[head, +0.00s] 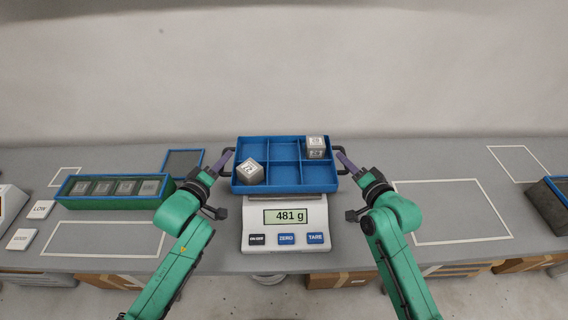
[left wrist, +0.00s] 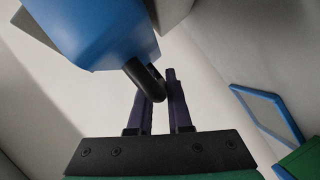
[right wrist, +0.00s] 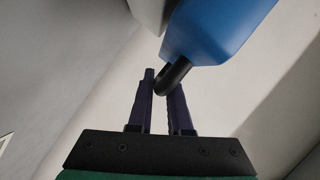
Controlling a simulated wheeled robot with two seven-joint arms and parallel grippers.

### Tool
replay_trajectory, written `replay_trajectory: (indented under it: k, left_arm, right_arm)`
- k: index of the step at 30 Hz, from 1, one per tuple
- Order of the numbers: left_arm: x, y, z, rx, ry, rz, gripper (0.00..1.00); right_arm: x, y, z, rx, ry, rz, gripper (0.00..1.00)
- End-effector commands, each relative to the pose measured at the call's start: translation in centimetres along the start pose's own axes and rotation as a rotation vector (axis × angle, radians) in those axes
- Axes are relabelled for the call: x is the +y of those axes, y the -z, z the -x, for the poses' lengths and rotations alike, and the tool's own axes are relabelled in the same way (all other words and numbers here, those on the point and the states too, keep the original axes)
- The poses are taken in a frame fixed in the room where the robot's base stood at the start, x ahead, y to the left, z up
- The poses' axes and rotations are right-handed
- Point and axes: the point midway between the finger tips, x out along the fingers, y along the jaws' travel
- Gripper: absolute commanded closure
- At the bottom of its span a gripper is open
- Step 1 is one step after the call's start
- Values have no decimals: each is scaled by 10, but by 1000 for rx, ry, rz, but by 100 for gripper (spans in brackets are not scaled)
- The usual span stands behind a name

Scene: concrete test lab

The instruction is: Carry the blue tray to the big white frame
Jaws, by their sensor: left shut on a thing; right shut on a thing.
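The blue tray (head: 285,188) has six compartments and sits over the white scale (head: 285,241), whose display reads 481 g. A grey numbered cube (head: 249,171) lies askew in the front left compartment, and another (head: 315,147) is in the back right one. My left gripper (head: 226,160) is shut on the tray's left dark handle (left wrist: 146,80). My right gripper (head: 346,161) is shut on the right handle (right wrist: 174,76). The largest white frame outline (head: 455,243) lies on the table at the right and is empty.
A green box (head: 75,202) with grey blocks, a blue-edged dark panel (head: 184,163) and another white outline (head: 100,255) are at the left. LOW (head: 40,209) and GOOD (head: 22,239) cards lie there. A dark blue-rimmed box (head: 549,205) stands at the far right.

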Motion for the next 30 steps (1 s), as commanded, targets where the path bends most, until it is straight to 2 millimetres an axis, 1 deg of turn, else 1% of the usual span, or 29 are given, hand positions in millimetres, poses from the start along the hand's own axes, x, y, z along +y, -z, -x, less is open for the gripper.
replay_trajectory:
  k: [25, 30]
  left_arm:
    - [0, 0, 0, 1, 1, 0, 100]
    - [6, 5, 1, 3, -3, -1, 100]
  right_arm:
    - [0, 0, 0, 0, 1, 1, 100]
    - [-7, 5, 1, 4, 4, 2, 100]
